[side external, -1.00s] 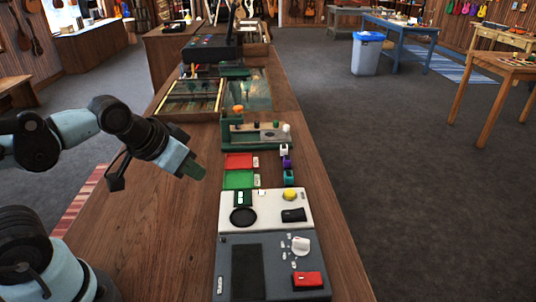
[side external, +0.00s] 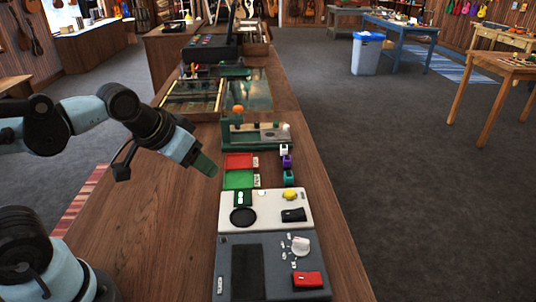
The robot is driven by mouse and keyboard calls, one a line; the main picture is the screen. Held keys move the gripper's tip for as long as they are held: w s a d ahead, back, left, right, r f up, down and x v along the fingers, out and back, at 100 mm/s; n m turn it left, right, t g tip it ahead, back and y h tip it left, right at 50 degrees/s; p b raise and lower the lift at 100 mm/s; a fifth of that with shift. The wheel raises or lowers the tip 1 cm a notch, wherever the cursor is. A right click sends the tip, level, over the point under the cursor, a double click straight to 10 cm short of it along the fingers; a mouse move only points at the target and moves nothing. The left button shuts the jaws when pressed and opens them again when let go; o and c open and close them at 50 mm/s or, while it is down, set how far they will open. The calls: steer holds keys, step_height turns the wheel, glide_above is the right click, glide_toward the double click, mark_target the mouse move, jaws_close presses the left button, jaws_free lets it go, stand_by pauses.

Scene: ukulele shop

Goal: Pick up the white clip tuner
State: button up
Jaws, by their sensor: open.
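The white clip tuner (side external: 284,149) looks like a small white block with a dark part below it. It stands on the wooden bench at the far end of a short row, with a purple one (side external: 287,161) and a teal one (side external: 289,176) nearer the camera. My gripper (side external: 206,164) is open, with green fingertips, above the bench to the left of the row. It is apart from the tuner, with the red and green trays between them in the picture. The gap between its fingers is too small to make out.
A red tray (side external: 239,161) and a green tray (side external: 239,180) lie left of the tuners. A green stand (side external: 232,138) is behind them. A white panel (side external: 266,215) and a grey panel (side external: 264,269) lie nearer. The bench's left side (side external: 150,230) is clear.

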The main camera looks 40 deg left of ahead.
steer(key=w+r+n, duration=0.1)
steer(key=w+r, duration=0.3)
steer(key=w, duration=0.2)
steer(key=n+g+y, duration=0.3)
steer(key=n, duration=0.4)
glide_above(284, 147)
steer(key=s+d, duration=0.3)
step_height(284, 147, down, 7)
steer(key=x, duration=0.6)
steer(key=shift+s+d+f, duration=0.1)
steer(key=shift+s+f, duration=0.1)
steer(key=shift+f, duration=0.3)
steer(key=shift+a+x, duration=0.2)
steer(key=shift+x, duration=2.5)
steer(key=shift+s, duration=0.1)
